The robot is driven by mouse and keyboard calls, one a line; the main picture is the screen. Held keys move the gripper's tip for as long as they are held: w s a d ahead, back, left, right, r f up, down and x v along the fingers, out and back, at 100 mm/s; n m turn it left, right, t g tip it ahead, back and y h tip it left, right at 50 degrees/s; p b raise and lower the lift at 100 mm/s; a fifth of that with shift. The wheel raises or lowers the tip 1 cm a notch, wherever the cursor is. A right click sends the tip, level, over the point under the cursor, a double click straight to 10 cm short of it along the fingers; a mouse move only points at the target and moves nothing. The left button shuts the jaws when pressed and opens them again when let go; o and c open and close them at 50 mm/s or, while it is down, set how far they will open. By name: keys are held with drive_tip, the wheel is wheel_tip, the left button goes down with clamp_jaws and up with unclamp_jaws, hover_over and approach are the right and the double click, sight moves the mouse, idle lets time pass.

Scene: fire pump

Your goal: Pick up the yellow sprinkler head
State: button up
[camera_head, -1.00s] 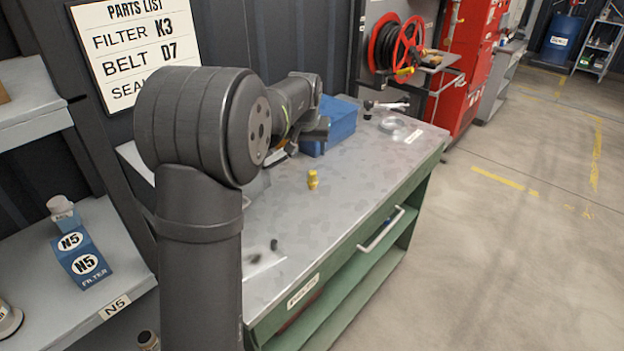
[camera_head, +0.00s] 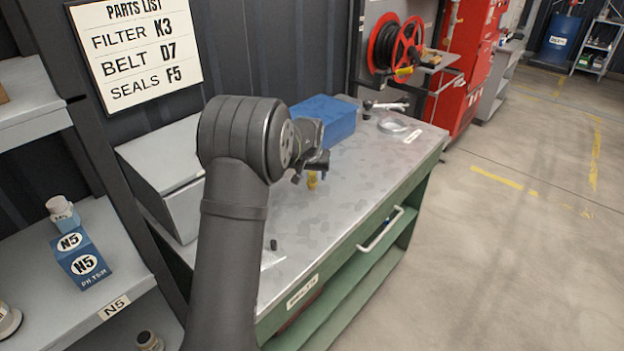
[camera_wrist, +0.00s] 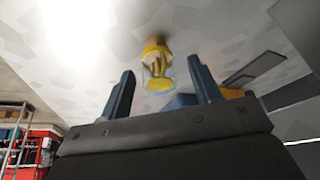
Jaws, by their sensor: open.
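The yellow sprinkler head (camera_head: 312,181) stands on the metal top of the green workbench (camera_head: 330,215), partly hidden behind my gripper (camera_head: 318,165) in the head view. In the wrist view the sprinkler head (camera_wrist: 157,66) shows ahead of the fingers, with a yellow cap end and a clear, cage-like middle. My gripper (camera_wrist: 163,90) is open, its two blue-grey fingers spread apart. The sprinkler head lies in line with the gap between them, slightly beyond the tips. Nothing is held. Whether a finger touches it cannot be told from the head view.
A blue box (camera_head: 328,118) stands behind the gripper on the bench. A grey box (camera_head: 172,172) is at the bench's left end. A ring-shaped item (camera_head: 393,125) and a metal fitting (camera_head: 385,106) lie at the far end. A small black piece (camera_head: 273,244) lies nearer. The bench's right side is clear.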

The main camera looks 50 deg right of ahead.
sight(312, 178)
drive_tip(key=x, duration=0.3)
drive_tip(key=c, duration=1.1)
drive_tip(key=shift+r, duration=0.1)
